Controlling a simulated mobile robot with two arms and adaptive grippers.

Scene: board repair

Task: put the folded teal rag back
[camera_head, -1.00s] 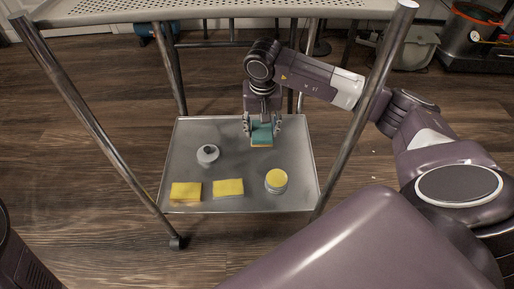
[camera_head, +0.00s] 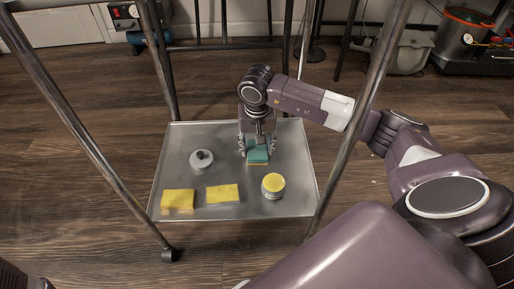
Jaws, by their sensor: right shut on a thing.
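The folded teal rag (camera_head: 257,154) is at the back right of the cart's lower metal shelf (camera_head: 216,151). My right gripper (camera_head: 257,150) points down over it from behind, with a finger at each side, and is shut on it. A thin yellowish edge shows under the rag's front. I cannot tell whether the rag touches the shelf. My left gripper is not in view.
Two yellow sponges (camera_head: 178,199) and (camera_head: 223,193) lie at the shelf's front left. A round tin with a yellow top (camera_head: 273,185) stands front right. A grey round item with a dark knob (camera_head: 202,158) stands left of the rag. Metal cart legs (camera_head: 352,120) flank the shelf.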

